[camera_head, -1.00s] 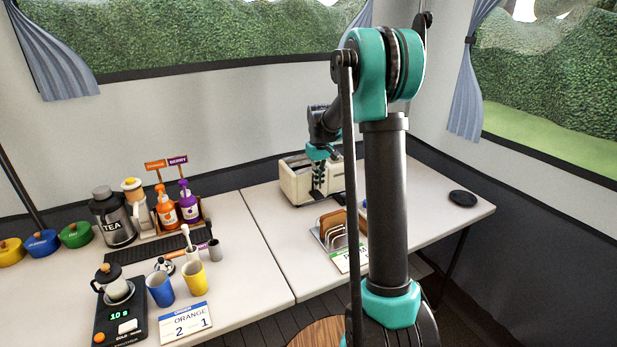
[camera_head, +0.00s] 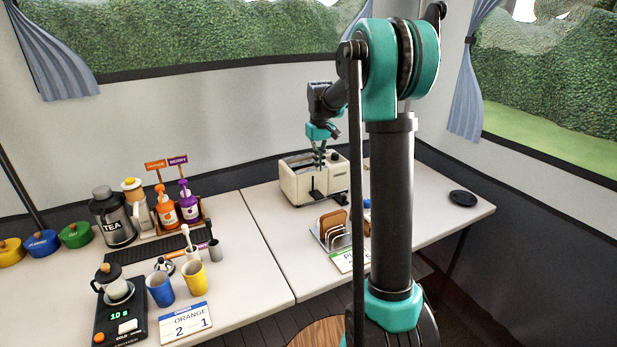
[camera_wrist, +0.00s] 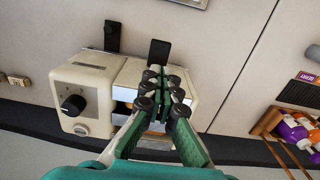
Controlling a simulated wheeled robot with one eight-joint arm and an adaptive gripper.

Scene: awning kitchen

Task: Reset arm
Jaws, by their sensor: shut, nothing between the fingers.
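My gripper (camera_head: 319,157) is shut and empty, pointing down just above the cream toaster (camera_head: 296,187) on the right-hand table. In the wrist view, my gripper (camera_wrist: 166,77) shows its fingertips together in front of the toaster (camera_wrist: 86,95), covering part of its top. The toaster has a dark knob (camera_wrist: 73,104) and two dark levers. Something brown-orange shows in a slot beside my fingers, partly hidden.
A toast rack (camera_head: 333,230) with brown slices stands in front of the toaster, beside my arm. A black disc (camera_head: 463,198) lies at the table's right end. The left table holds bottles, cups (camera_head: 160,288), a scale (camera_head: 120,322) and an order card (camera_head: 186,321).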

